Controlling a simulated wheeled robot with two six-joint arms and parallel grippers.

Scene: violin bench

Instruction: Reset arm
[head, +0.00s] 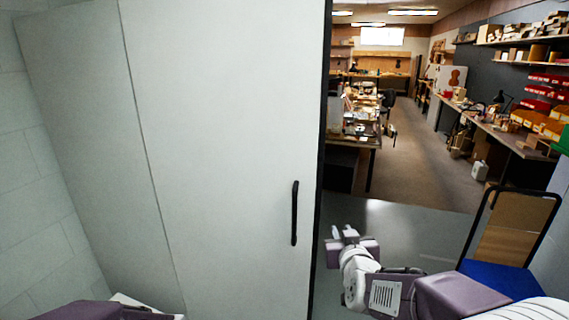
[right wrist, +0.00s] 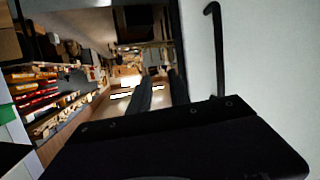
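My right gripper (head: 343,232) is in the lower middle of the head view, just right of the dark edge of a large pale door (head: 220,130). Its two light fingertips stand apart with nothing between them. In the right wrist view the two dark fingers (right wrist: 160,92) also show a gap, and they are empty. A black bar handle (head: 295,213) is on the door, left of the gripper and apart from it. The handle also shows in the right wrist view (right wrist: 218,45). Part of my left arm shows at the bottom left; its gripper is out of view.
Right of the door, an opening leads to a workshop with a cluttered bench (head: 358,125), a long side bench (head: 490,135) and red bins (head: 540,95). The floor (head: 415,165) between them is largely clear.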

